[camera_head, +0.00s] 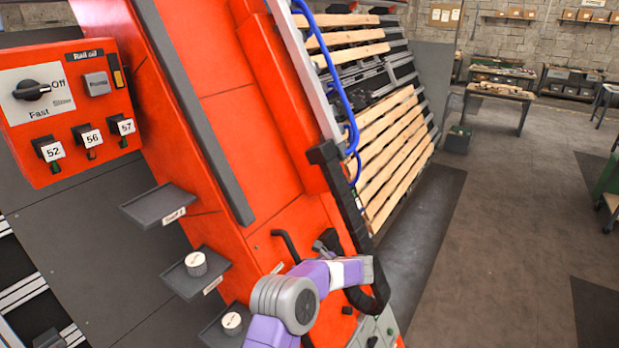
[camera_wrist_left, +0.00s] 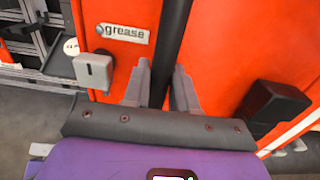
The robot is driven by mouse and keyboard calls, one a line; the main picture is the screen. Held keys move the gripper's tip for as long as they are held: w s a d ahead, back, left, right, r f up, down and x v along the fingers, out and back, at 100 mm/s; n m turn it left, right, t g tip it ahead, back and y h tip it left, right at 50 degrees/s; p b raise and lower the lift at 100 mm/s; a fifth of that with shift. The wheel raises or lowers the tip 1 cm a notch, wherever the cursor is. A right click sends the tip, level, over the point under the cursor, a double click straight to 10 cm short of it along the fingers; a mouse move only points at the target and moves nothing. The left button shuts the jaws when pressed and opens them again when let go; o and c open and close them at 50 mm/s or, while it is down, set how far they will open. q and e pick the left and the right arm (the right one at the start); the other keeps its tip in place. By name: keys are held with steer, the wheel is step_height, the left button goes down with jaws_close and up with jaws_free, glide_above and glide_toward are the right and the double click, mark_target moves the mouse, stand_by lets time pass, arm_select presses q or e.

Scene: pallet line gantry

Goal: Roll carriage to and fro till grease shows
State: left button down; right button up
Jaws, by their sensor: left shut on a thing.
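The tall red carriage (camera_head: 255,130) of the gantry leans across the middle of the head view. A long black handle bar (camera_head: 345,198) runs down its right edge and curves round at the bottom. My left gripper (camera_head: 369,268) is at the lower part of this bar. In the left wrist view, the fingers (camera_wrist_left: 166,88) stand on both sides of the black bar (camera_wrist_left: 172,40), shut on it. A "grease" tag (camera_wrist_left: 123,33) is on the red face left of the bar, above a small grey block (camera_wrist_left: 93,70). I cannot make out any grease. My right gripper is not in view.
A red "Rail oil" box (camera_head: 70,105) with an Off/Fast knob (camera_head: 32,90) is at the left. Small grey shelves (camera_head: 160,205) jut out below it. Wooden slats (camera_head: 395,150) lie behind the carriage.

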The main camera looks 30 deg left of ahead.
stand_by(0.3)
arm_select(q)
steer(key=shift+s+a+f, duration=0.1)
steer(key=shift+s+f, duration=0.1)
steer(key=shift+s, duration=0.15)
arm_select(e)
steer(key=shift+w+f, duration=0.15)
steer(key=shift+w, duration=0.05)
